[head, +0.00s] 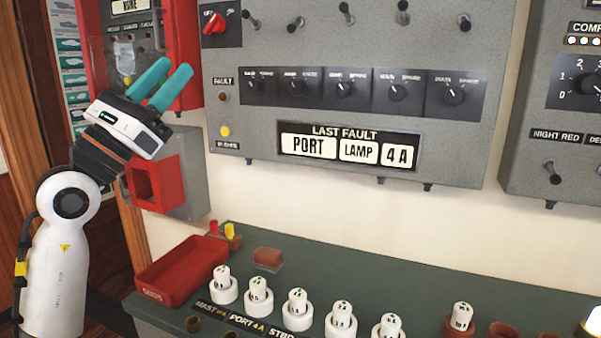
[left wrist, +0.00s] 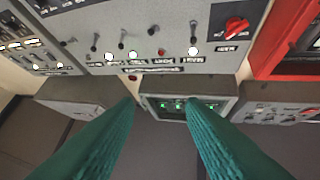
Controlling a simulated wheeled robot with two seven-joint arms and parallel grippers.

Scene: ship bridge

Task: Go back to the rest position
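My left gripper (head: 173,68) is raised at the left of the head view, in front of the red-framed box on the wall. Its two teal fingers point up and to the right, with a clear gap between them. In the left wrist view the fingers (left wrist: 162,98) are apart with nothing between them. Switch panels lie beyond them there. My right gripper is in neither view.
A grey fault panel (head: 440,135) with switches hangs on the wall. Below, a green-topped bench (head: 330,275) carries a red tray (head: 182,272) and several white numbered cylinders in round holders. A red open box (head: 155,184) is on the wall close below my left gripper.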

